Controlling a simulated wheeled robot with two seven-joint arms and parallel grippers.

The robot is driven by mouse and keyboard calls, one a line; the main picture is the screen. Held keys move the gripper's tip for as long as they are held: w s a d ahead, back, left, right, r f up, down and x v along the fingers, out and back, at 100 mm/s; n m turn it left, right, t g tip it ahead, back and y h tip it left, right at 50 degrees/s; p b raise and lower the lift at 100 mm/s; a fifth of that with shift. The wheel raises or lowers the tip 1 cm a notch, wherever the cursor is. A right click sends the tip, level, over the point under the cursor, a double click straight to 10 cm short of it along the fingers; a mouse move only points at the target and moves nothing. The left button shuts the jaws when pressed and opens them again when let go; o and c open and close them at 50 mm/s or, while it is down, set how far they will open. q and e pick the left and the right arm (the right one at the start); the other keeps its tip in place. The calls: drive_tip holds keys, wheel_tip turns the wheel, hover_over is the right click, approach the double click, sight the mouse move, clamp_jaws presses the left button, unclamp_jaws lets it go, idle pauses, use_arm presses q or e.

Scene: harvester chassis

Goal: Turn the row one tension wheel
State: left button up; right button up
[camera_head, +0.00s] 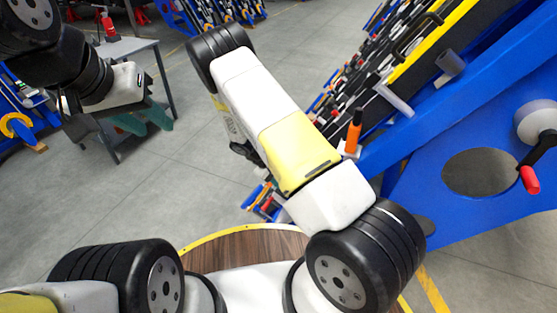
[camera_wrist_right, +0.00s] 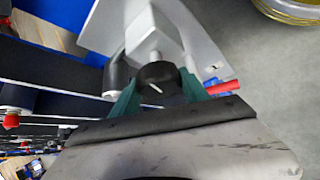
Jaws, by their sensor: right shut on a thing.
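In the right wrist view, a round black hub (camera_wrist_right: 158,78) with a white mark sits on a grey shaft, with a red handle (camera_wrist_right: 222,87) out to its right. I take this to be the row one tension wheel; a small label on the grey plate beside it may be a 1. My right gripper (camera_wrist_right: 157,88) has its green fingers on either side of the hub and is shut on it. My right gripper is not visible in the head view. My left gripper (camera_head: 144,119), at the upper left of the head view, is open and empty, with its green fingers apart.
A blue chassis frame (camera_head: 437,125) fills the right of the head view. A grey table (camera_head: 148,52) stands behind my left gripper. The floor between is clear.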

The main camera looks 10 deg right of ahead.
idle(0.4)
drive_tip(key=o, duration=1.4)
drive_tip(key=v, duration=0.8)
drive_tip(key=shift+f, duration=0.1)
